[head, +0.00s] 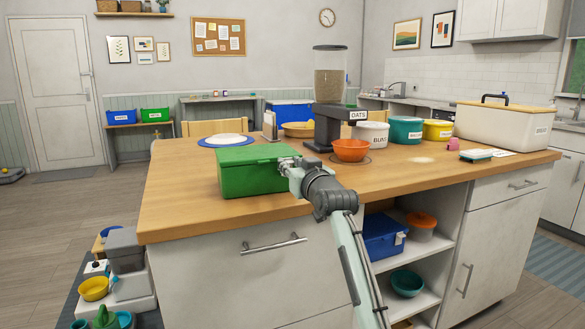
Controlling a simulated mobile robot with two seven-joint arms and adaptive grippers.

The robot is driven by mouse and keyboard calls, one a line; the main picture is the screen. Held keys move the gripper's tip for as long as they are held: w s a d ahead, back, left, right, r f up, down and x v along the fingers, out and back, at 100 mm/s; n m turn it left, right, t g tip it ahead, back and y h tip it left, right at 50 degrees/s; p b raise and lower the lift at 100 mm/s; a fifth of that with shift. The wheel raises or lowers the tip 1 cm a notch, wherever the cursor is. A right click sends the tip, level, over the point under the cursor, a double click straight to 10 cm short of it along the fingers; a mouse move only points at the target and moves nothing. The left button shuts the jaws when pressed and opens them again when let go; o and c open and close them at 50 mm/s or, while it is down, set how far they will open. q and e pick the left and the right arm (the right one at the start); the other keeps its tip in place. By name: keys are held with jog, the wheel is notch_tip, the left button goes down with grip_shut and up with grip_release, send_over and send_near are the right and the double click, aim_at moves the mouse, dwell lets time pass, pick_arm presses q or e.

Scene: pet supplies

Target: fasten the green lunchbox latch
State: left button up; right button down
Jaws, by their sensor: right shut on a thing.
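The green lunchbox (250,178) sits on the wooden counter near its front left edge, with its lid down. My right gripper (287,164) is at the lunchbox's right side, near the top by the lid line. It is shut on the lunchbox latch, which the fingers cover, so I cannot tell whether the latch is fastened. My left gripper is not in view.
Behind the lunchbox are a stacked plate (229,140) and a grey dispenser (328,100) with an orange bowl (351,150). Labelled tubs (405,130) and a cream bin (503,126) line the right.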

jog(key=shift+w+r+g, duration=0.25)
jog(key=shift+g, duration=0.35)
jog(key=shift+a, duration=0.1)
jog(key=c, duration=1.2)
grip_release()
jog(key=v, duration=1.2)
jog(key=shift+r, duration=0.1)
